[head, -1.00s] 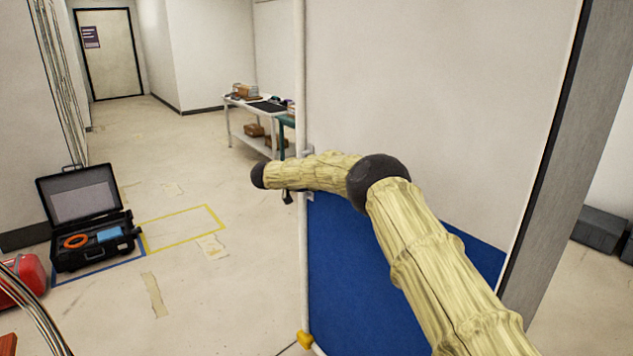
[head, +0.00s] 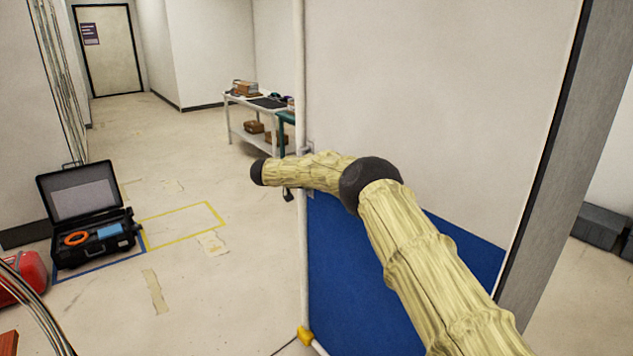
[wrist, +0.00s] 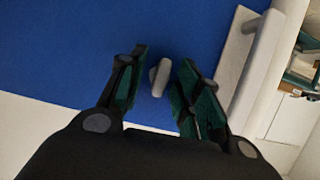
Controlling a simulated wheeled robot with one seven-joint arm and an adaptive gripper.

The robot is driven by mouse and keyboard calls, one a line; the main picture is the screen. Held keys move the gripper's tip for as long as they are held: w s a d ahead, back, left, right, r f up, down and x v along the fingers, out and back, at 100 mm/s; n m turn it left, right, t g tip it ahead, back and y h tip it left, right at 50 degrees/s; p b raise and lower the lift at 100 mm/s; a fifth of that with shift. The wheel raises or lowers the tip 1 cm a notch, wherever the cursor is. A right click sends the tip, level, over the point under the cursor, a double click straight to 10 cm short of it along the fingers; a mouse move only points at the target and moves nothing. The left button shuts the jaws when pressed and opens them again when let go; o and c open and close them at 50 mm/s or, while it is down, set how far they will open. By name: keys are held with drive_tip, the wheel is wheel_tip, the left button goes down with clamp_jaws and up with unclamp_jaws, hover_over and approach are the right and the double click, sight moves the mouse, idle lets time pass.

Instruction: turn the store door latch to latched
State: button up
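The door panel (head: 420,90) is white above and blue below, and stands at the right of the head view. In the wrist view its blue face (wrist: 70,45) fills the background. A small grey latch handle (wrist: 160,78) stands out from the blue face. My gripper (wrist: 163,62) is open, with one green-padded finger on each side of the handle. Gaps show between the handle and both fingers. In the head view my sleeved arm hides most of the gripper and the latch.
A pale rail (wrist: 262,65) runs along the door edge, close beside the right finger. A white trolley (head: 237,120) with boxes stands beyond the door edge. An open black case (head: 95,235) lies on the floor at left. The floor between is clear.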

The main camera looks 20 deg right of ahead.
drive_tip(key=shift+a+r, duration=0.1)
drive_tip(key=v, duration=1.2)
